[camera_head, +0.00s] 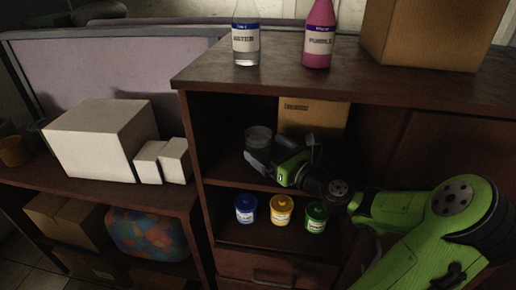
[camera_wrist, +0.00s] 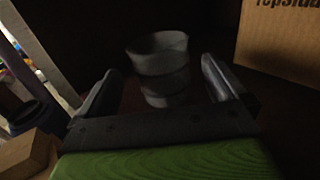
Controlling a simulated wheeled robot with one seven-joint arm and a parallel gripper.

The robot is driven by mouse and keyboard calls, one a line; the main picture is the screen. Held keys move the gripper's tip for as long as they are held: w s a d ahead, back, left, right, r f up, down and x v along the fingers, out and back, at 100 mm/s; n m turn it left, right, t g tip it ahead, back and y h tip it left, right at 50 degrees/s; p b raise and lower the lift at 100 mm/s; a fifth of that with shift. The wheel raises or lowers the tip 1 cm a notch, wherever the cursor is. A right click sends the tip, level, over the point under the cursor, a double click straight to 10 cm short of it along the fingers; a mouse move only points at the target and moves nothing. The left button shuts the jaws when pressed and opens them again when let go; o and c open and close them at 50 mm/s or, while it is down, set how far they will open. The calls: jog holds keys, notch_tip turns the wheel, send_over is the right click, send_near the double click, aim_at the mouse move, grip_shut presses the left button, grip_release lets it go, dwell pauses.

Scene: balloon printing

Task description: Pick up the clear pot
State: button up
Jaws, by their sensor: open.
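The clear pot (camera_head: 258,137) is a greyish see-through cup standing on the middle shelf of the dark wooden cabinet. My gripper (camera_head: 262,160) reaches into that shelf from the right, its fingers just in front of the pot. In the wrist view the pot (camera_wrist: 160,62) stands upright a little beyond the open fingers of my gripper (camera_wrist: 160,85), roughly between them from side to side. Its lower part shows between the fingers. The gripper holds nothing. The image is dark, so I cannot tell whether a finger touches the pot.
A cardboard box (camera_head: 313,117) stands right of the pot on the same shelf; it also shows in the wrist view (camera_wrist: 280,45). Blue (camera_head: 246,209), yellow (camera_head: 281,210) and green (camera_head: 315,217) jars stand below. Bottles (camera_head: 246,40) stand on the cabinet top. White boxes (camera_head: 95,145) are left.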

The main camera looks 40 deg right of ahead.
aim_at(251, 136)
jog(key=w, duration=0.4)
jog(key=shift+w+d+f, duration=0.1)
jog(key=shift+w+d, duration=0.1)
jog(key=shift+w, duration=0.2)
jog(key=shift+s, duration=0.2)
jog(key=shift+c, duration=0.5)
jog(key=c, duration=0.9)
jog(key=shift+o, duration=0.2)
